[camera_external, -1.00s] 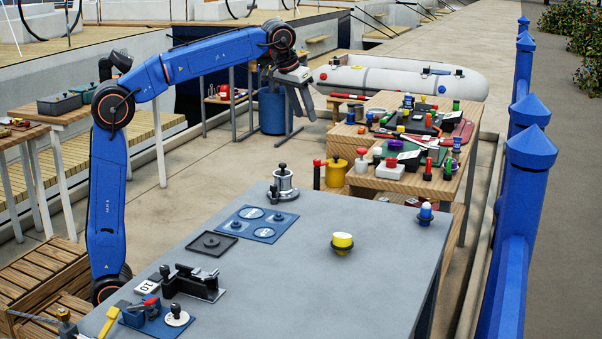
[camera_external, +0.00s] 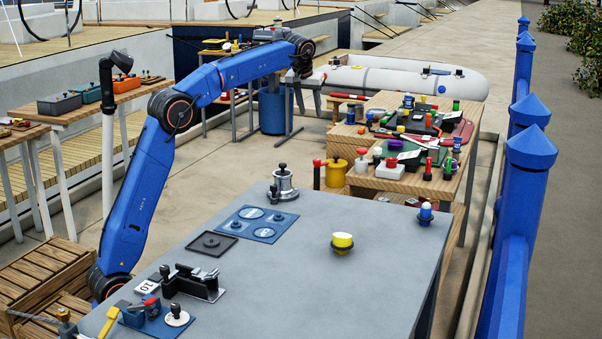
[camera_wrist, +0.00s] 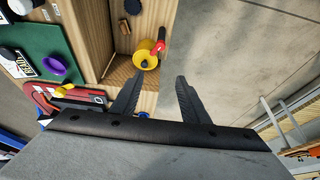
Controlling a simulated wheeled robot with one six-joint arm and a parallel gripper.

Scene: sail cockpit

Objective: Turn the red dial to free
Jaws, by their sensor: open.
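My gripper (camera_external: 303,100) hangs with its fingers pointing down beyond the grey table, left of the wooden stepped bench (camera_external: 385,183). In the wrist view my gripper (camera_wrist: 157,88) is open, with nothing between its two dark fingers. A yellow round pot (camera_wrist: 145,55) with a red-handled piece (camera_wrist: 158,42) beside it shows beyond the fingertips, on wood. A red panel (camera_wrist: 62,98) lies left of the fingers. Several red parts are in view; I cannot tell which is the red dial, and no "free" mark is readable.
The grey table (camera_external: 300,260) in front carries a winch, a blue panel (camera_external: 258,224), and a yellow-topped knob (camera_external: 342,241). Blue posts (camera_external: 527,170) stand at the right. A grey inflatable boat (camera_external: 410,83) lies behind. Open paving lies left of the bench.

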